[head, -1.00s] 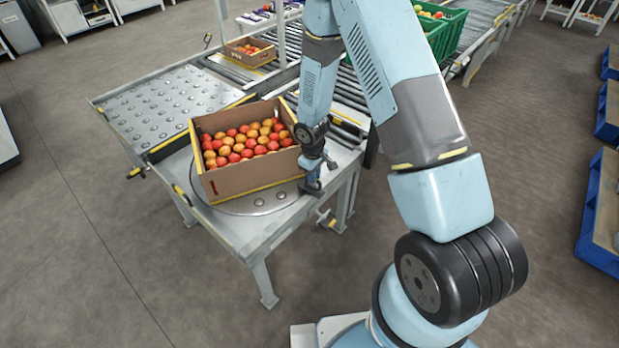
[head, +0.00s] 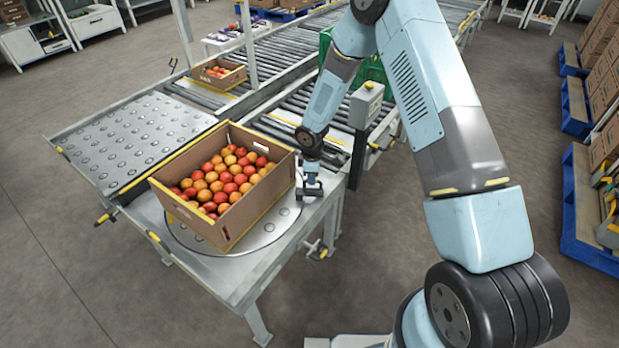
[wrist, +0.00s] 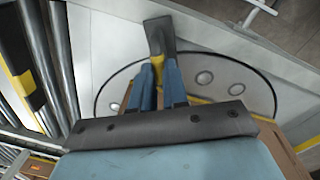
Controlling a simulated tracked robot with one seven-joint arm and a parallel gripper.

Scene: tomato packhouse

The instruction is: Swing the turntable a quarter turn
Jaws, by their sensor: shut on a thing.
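The turntable (head: 262,238) is a round grey metal disc with studs, set flush in the steel table. A brown cardboard box (head: 248,221) full of red and orange tomatoes stands on it, angled to the table's edges. My gripper (head: 311,188) is low at the disc's right rim, beside the box. In the wrist view, its blue fingers (wrist: 160,82) are shut on a dark grey and yellow handle (wrist: 158,36) at the turntable (wrist: 228,88). The fingers hide the handle's lower part.
A ball-studded table (head: 130,140) adjoins at the left. Roller conveyors (head: 285,125) run behind, with a smaller tomato box (head: 220,74) on one. A grey control post (head: 366,105) stands right of the gripper. Floor at the lower left is clear.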

